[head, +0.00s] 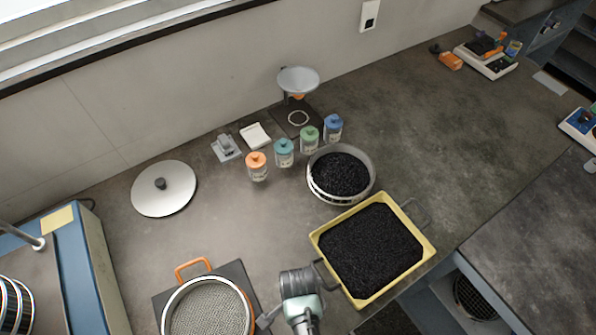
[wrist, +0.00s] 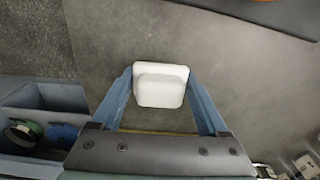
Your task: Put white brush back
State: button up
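The white brush (wrist: 160,84) shows in the wrist view as a pale block with a raised part facing the camera. The two blue fingers of my gripper (wrist: 160,88) stand against its left and right sides, so the gripper looks shut on it. Its underside is hidden, and I cannot tell how far it is above the grey surface behind it. A grey compartmented holder (wrist: 52,97) is at the lower left of the wrist view, with green and blue items in it. In the head view my arm is at the bottom middle; fingertips and brush are not visible there.
In the head view, an orange-handled sieve (head: 247,300) is beside my arm. A yellow-rimmed tray (head: 414,262) of black grains lies to the right. A round pan (head: 343,199), several small jars (head: 284,153) and a lid (head: 164,189) stand farther back. The right counter is largely clear.

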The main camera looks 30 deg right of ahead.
jog(key=o, duration=0.3)
notch_tip(320, 180, up, 12)
jog(key=shift+r+p, duration=0.2)
jog(key=shift+p, duration=0.15)
dwell(0.3)
